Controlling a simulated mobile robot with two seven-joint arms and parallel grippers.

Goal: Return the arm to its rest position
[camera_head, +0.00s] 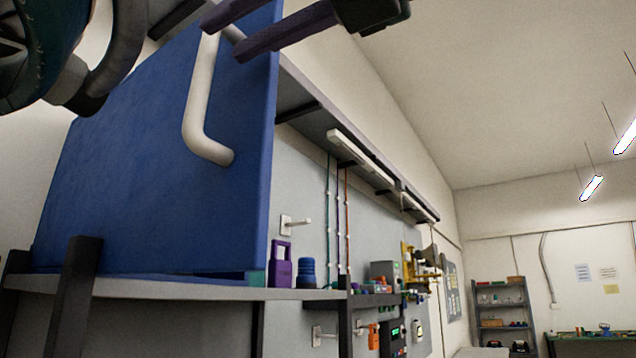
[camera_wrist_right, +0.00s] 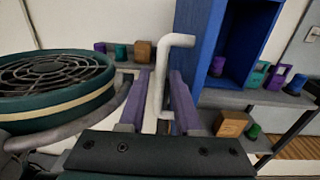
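A blue cabinet door (camera_head: 150,160) fills the left of the head view. It bears a white bent handle (camera_head: 205,110), which also shows in the right wrist view (camera_wrist_right: 164,80). My right gripper (camera_head: 226,40) is at the top of the head view by the handle's upper end. In the right wrist view its two purple fingers (camera_wrist_right: 163,85) are apart, one on each side of the handle. A narrow gap seems to show beside the handle; contact cannot be told. My left gripper is not in view.
The door stands open beside the blue cabinet's hollow inside (camera_wrist_right: 245,45). A grey shelf (camera_head: 180,289) runs below it. A purple item (camera_head: 281,266) and a blue ribbed item (camera_head: 307,272) stand there. A brown box (camera_wrist_right: 233,124) sits lower right in the wrist view.

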